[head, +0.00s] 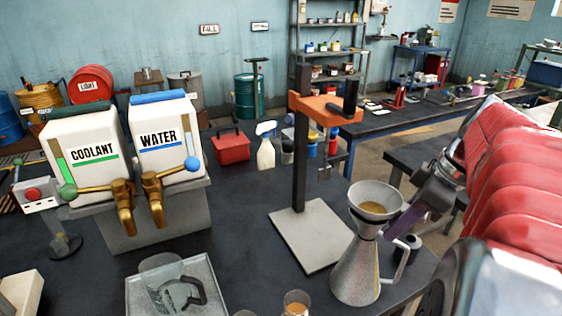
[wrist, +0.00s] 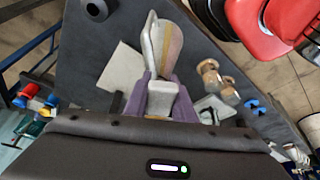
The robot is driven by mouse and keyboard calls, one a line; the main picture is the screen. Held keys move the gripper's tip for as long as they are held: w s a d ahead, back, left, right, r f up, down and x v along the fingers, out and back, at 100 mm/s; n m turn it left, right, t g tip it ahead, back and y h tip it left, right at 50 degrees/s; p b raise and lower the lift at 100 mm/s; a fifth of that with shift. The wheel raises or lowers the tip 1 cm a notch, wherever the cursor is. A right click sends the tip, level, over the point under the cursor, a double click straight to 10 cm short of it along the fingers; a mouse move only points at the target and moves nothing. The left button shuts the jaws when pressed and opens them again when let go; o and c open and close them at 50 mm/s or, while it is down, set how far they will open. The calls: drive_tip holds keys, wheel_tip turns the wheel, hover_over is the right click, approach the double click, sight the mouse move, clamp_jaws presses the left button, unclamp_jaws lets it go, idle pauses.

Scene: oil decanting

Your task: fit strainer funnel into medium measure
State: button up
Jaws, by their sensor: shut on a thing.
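The strainer funnel (head: 374,200) is a grey cone with a tan inside. In the head view it is upright over the mouth of the medium measure (head: 356,268), a speckled metal jug with a flared base and a side handle. The funnel's lower end meets the measure's neck; I cannot tell how deep it sits. My gripper (head: 402,222) comes from the right, its purple fingers shut on the funnel's side grip. In the wrist view my gripper (wrist: 160,100) has the pale grip of the funnel (wrist: 162,45) between its fingers. The measure is not clearly distinguishable there.
An orange-headed stand (head: 301,150) with a pale base plate is behind the measure. A clear jug (head: 170,290) sits in a tray at the front, near a small glass of amber liquid (head: 296,303). Coolant (head: 85,145) and water (head: 160,140) dispensers stand at left.

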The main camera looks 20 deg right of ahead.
drive_tip(key=shift+f, duration=0.55)
drive_tip(key=o, duration=1.1)
drive_tip(key=shift+o, duration=0.2)
drive_tip(key=shift+r, duration=0.15)
drive_tip(key=v, duration=1.3)
drive_tip(key=shift+r, duration=0.25)
